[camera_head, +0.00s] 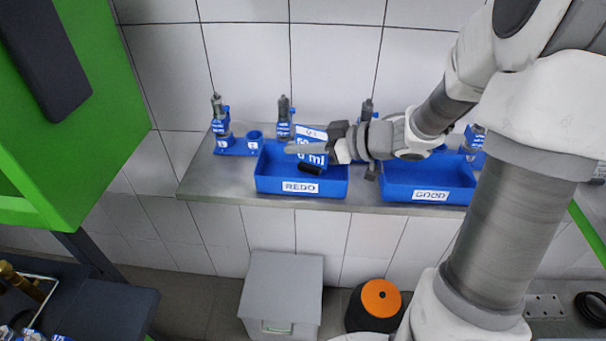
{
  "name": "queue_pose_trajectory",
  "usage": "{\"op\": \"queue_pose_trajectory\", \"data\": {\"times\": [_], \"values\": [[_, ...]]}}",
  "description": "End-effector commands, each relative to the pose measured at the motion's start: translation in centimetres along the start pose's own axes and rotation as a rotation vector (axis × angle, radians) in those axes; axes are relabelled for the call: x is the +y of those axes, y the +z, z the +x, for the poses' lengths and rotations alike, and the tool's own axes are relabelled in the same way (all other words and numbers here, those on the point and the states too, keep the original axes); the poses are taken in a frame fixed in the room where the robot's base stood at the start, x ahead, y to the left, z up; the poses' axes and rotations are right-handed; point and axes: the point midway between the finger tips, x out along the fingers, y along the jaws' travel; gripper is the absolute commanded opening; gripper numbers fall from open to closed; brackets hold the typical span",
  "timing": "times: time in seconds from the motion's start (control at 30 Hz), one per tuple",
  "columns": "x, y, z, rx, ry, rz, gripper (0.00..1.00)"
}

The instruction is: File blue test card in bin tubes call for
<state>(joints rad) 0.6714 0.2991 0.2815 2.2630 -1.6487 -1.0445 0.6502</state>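The blue test card (317,159) has a white top strip and white lettering that seems to include "50" and "ml". It stands roughly upright at my gripper (306,150), and a pale finger crosses in front of it. My gripper appears shut on the card, over the blue REDO bin (302,187). The far finger is mostly hidden. The blue GOOD bin (428,195) is to the right, partly behind my arm. Clear tubes with blue labels stand behind the bins: one at the left (218,118), one behind REDO (283,118), one beside my wrist (367,108), one at the right (476,136). Their levels are unreadable.
The bins and tubes stand on a narrow grey shelf (220,185) against a tiled wall. A green cabinet (110,130) is at the left. A grey box (281,295) and an orange-topped black container (379,300) stand on the floor below.

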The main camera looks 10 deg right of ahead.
Motion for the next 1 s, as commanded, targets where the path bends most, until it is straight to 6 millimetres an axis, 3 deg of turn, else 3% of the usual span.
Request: {"op": "queue_pose_trajectory", "data": {"times": [0.03, 0.23, 0.63, 0.77, 1.0], "values": [[0.0, 0.0, 0.0, 0.000, 0.000, 0.000, 0.06], [0.0, 0.0, 0.0, 0.000, 0.000, 0.000, 0.39], [0.1, -0.1, -0.9, -0.001, 0.002, 0.000, 0.39], [0.1, -0.2, -3.1, -0.002, 0.004, 0.002, 0.39], [0.1, -0.2, -9.0, -0.001, 0.006, 0.002, 0.39]]}}
